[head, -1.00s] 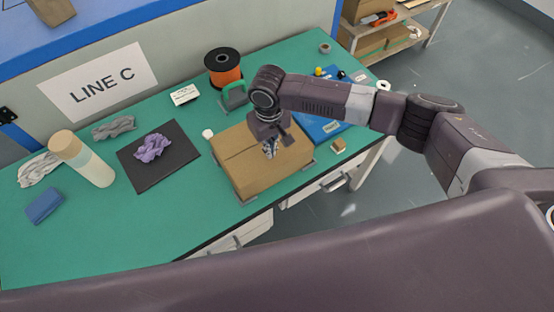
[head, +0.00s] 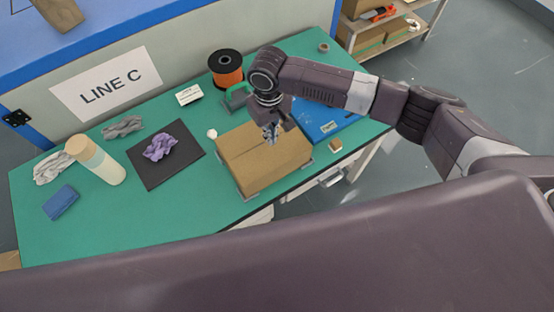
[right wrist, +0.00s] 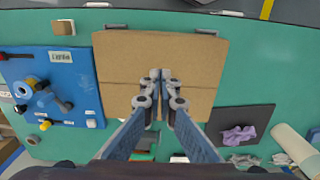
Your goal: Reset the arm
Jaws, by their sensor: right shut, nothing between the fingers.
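My right gripper (head: 273,138) is shut and empty. In the head view it hangs from the right arm over the closed cardboard box (head: 262,165). In the right wrist view the shut fingertips (right wrist: 160,74) are over the middle of the box (right wrist: 195,45); I cannot tell how high above it. The right arm reaches in from the right side of the table. My left gripper does not show in either view.
On the green table (head: 130,220) are an orange spool (head: 227,75), a blue board (head: 325,120), a black mat (head: 190,155) with purple cloth (head: 160,146), a bottle (head: 100,165) and a blue block (head: 61,202).

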